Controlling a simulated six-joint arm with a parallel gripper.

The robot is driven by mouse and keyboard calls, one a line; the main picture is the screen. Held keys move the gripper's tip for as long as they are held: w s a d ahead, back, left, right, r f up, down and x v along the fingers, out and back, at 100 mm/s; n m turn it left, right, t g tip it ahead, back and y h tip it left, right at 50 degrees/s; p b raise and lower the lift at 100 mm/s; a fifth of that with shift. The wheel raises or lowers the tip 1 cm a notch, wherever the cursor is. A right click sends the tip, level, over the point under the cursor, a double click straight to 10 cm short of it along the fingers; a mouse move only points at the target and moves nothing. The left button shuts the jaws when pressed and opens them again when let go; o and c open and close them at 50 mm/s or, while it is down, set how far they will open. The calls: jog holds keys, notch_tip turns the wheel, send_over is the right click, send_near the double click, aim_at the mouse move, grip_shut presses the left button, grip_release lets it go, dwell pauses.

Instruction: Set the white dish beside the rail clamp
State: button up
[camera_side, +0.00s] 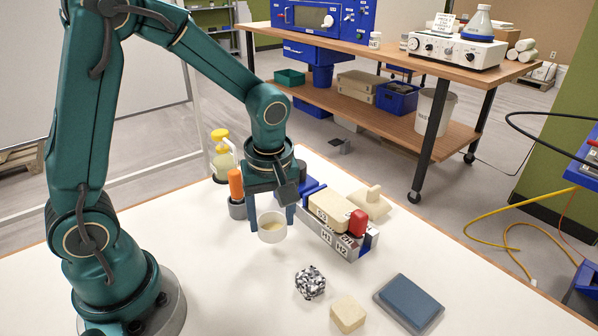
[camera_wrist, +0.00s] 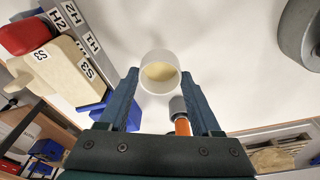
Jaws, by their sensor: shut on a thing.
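The white dish (camera_side: 272,236), a small round cup with pale yellow contents, is held upright between the fingers of my gripper (camera_side: 272,212). In the wrist view the dish (camera_wrist: 160,84) sits between the two blue fingertips (camera_wrist: 160,76). I cannot tell whether its base touches the table. What looks like the rail clamp (camera_side: 345,246) is a grey metal bar marked H1 and H2, with blue parts at its ends. It lies just right of the dish in the side view. A beige block marked S3 (camera_side: 332,211) and a red piece (camera_side: 357,223) are on it.
An orange-topped grey holder (camera_side: 237,208) and a yellow-capped bottle (camera_side: 221,160) stand left of my gripper. The table (camera_side: 225,290) is bare at front left.

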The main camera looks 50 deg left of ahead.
aim_at(272, 229)
jog(key=shift+f, duration=1.55)
jog(key=shift+f, duration=0.1)
jog(key=o, duration=1.3)
jog(key=shift+o, duration=0.2)
notch_tip(272, 229, up, 12)
jog(key=d, duration=0.2)
jog(key=s+d+r+m+t+h, duration=0.1)
jog(key=s+m+t, duration=0.3)
jog(key=s+m, duration=0.5)
jog(key=shift+d+r+m+t+h, duration=0.3)
jog(key=shift+d+r+m+t, duration=0.15)
jog(key=shift+m, duration=1.75)
